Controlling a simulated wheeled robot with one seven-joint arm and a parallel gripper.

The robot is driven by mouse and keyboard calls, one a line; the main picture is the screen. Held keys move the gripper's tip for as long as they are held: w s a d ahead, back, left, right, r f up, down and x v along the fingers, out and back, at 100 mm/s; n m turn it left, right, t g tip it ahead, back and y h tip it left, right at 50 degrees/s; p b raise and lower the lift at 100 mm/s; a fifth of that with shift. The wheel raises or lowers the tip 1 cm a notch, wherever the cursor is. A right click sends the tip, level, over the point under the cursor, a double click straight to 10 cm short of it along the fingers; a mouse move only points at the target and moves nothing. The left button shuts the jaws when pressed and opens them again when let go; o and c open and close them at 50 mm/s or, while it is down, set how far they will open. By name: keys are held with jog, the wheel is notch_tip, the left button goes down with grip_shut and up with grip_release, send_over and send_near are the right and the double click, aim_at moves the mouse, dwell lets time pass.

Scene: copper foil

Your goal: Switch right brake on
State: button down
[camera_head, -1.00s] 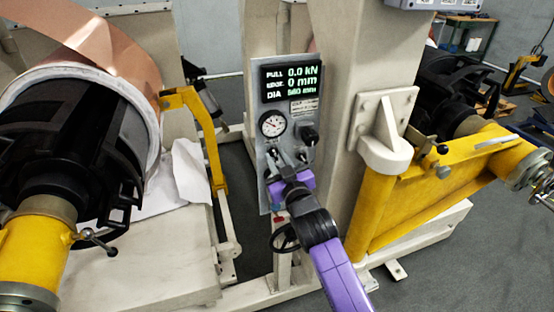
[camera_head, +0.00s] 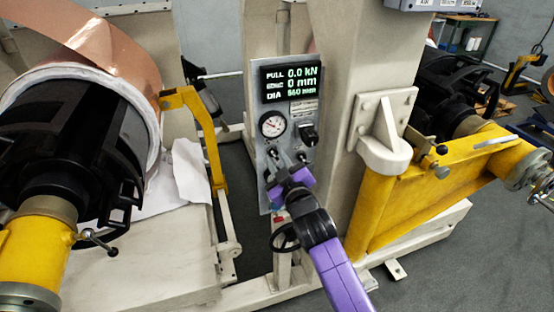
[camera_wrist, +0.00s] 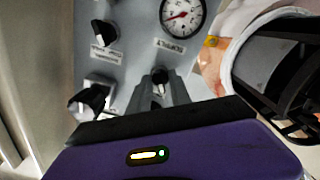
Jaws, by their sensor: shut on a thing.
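The grey control panel (camera_head: 262,180) stands upright in the middle of the head view. It carries a lit display (camera_head: 291,79), a round gauge (camera_head: 272,124) and several black switches. My purple gripper (camera_head: 287,164) is at the panel's lower part, below the gauge. In the wrist view, my gripper's grey fingers (camera_wrist: 160,92) are shut on a small black switch knob (camera_wrist: 160,76) below the gauge (camera_wrist: 182,14). Two other black knobs sit left of it, an upper one (camera_wrist: 103,33) and a lower one (camera_wrist: 90,101). The labels are too small to read for certain.
A copper foil roll (camera_head: 110,50) on a black chuck stands at the left. A yellow bracket (camera_head: 213,150) is between it and the panel. A beige column (camera_head: 345,100) and a yellow arm (camera_head: 400,210) stand close at the right. A black handwheel (camera_head: 285,239) is below the panel.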

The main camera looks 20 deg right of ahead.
jog(key=c, duration=1.5)
grip_release()
jog(key=shift+c, duration=0.2)
jog(key=s, duration=0.8)
jog(key=shift+b, duration=0.45)
jog(key=shift+w, duration=0.1)
